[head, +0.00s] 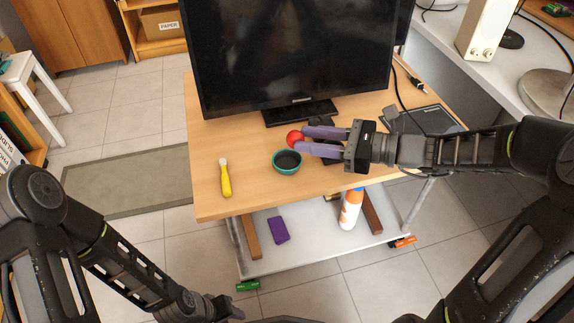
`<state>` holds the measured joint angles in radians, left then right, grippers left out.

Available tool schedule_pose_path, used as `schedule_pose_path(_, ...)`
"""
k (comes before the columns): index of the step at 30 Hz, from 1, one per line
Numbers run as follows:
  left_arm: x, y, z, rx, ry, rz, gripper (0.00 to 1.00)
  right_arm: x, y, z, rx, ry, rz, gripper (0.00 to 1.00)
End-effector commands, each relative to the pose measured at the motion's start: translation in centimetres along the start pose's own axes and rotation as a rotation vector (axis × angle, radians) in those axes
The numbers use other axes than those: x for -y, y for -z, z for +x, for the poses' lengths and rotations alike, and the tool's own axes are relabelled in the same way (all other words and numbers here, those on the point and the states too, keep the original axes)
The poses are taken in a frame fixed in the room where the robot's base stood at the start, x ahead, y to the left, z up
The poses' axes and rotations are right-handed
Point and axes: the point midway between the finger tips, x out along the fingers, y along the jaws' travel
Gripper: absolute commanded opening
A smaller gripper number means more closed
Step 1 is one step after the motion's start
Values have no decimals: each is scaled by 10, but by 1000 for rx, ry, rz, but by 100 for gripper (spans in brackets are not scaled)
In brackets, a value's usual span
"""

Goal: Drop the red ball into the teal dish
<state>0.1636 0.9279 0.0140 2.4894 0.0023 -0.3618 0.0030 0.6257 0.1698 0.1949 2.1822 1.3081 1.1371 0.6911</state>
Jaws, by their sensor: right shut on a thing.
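The red ball (293,137) is between the purple fingertips of my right gripper (300,138), which is shut on it. The fingers reach in from the right and cover part of the ball. The teal dish (287,170) has a dark inside and sits on the wooden desk just below the ball in the picture. The ball shows beyond the dish's far rim; its height over the desk is hard to tell. My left gripper (236,312) is low at the bottom edge, in front of the desk, with its fingers barely showing.
A black monitor (290,55) stands behind the ball on the desk (222,135). A yellow-handled tool (225,180) lies left of the dish. A dark object (322,122) is partly hidden behind my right gripper. A lower shelf holds a purple block (278,230) and a spray can (350,210).

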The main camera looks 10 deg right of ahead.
Motion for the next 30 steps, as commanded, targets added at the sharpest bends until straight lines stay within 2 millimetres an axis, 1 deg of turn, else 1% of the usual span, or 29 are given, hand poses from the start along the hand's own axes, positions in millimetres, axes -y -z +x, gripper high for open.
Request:
schedule_pose_path(4,0,0,-1,0,0,0,36,0,-1,0,0,0,0,0)
schedule_pose_path(5,0,0,-1,0,0,0,36,0,-1,0,0,0,0,35)
schedule_pose_path(13,0,0,0,0,0,1,36,0,-1,0,0,0,0,58)
schedule_pose_path(23,-1,0,-1,1,-1,1,36,0,-1,-2,0,0,0,58)
schedule_pose_path(26,-2,-1,-4,2,-1,2,36,1,-2,-10,-1,2,0,58)
schedule_pose_path(30,-6,-2,-10,6,-3,4,36,0,-3,-30,-1,2,0,58)
